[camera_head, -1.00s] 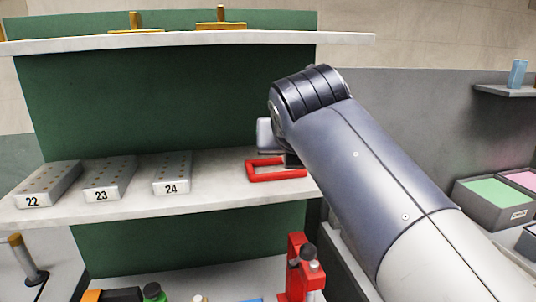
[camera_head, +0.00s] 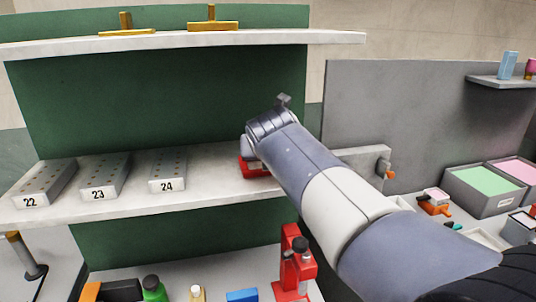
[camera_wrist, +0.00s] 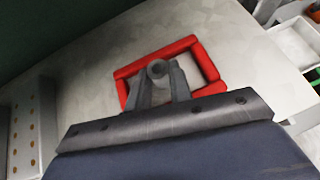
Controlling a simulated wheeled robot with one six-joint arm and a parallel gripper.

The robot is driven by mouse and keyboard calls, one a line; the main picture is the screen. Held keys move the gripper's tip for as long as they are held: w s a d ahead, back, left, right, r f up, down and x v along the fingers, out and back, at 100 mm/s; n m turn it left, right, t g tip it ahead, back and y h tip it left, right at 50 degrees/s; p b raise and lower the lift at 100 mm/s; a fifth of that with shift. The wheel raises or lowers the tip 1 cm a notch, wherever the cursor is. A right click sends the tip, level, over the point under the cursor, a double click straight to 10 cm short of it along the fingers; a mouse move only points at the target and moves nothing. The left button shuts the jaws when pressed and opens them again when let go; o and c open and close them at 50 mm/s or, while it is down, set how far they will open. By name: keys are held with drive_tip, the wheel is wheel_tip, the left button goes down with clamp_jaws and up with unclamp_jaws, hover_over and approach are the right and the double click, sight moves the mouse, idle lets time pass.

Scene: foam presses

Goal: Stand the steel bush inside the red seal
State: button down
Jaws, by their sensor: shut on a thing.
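The red seal (camera_wrist: 126,72) is a rectangular red frame lying flat on the middle shelf; it also shows in the head view (camera_head: 254,171), partly hidden by my arm. In the wrist view my gripper (camera_wrist: 158,80) is shut on the steel bush (camera_wrist: 157,69), a small grey ring-shaped piece seen end-on between the fingertips. The bush appears within the outline of the red frame. I cannot tell whether it touches the shelf or is held above it.
Grey drilled blocks marked 22, 23 and 24 (camera_head: 168,171) stand on the middle shelf (camera_head: 215,185) to the left. A red press (camera_head: 294,262) stands below the shelf. Bins with green (camera_head: 487,187) and pink foam are at right. The shelf left of the seal is clear.

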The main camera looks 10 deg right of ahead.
drive_tip(key=shift+w+f, duration=0.2)
drive_tip(key=shift+f, duration=0.15)
drive_tip(key=shift+f, duration=0.1)
drive_tip(key=c, duration=1.3)
unclamp_jaws()
drive_tip(key=shift+f, duration=0.1)
drive_tip(key=shift+r, duration=0.3)
drive_tip(key=b+v, duration=0.1)
drive_tip(key=v, duration=1.1)
